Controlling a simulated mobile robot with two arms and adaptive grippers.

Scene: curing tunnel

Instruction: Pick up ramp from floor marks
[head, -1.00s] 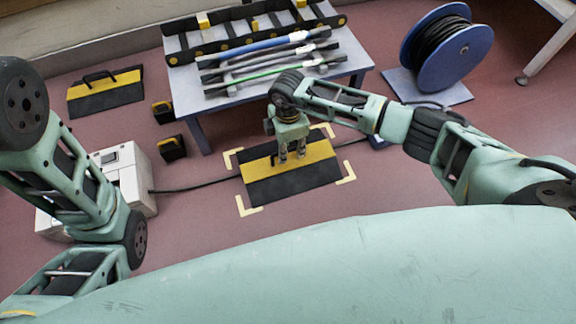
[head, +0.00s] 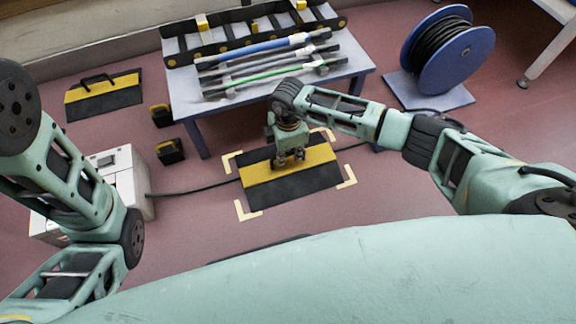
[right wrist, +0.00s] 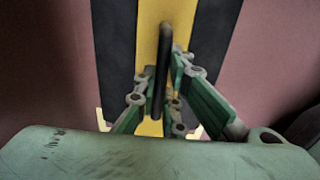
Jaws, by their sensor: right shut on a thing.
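The ramp (head: 300,185), black with a yellow band, lies between the pale yellow floor marks (head: 247,211) in the head view. My right gripper (head: 290,160) reaches down onto its yellow band from above. In the right wrist view the ramp (right wrist: 115,45) runs up the picture, and the gripper's fingers (right wrist: 163,100) are shut on its black bar handle (right wrist: 163,65). I cannot tell whether the ramp is clear of the floor. My left arm is at the left, with its gripper out of view.
A table (head: 190,110) with cable track and rods stands just behind the ramp. A blue cable reel (head: 455,55) is at the right. A white machine (head: 125,180) at the left has a cable running toward the ramp. A second ramp (head: 103,100) lies back left.

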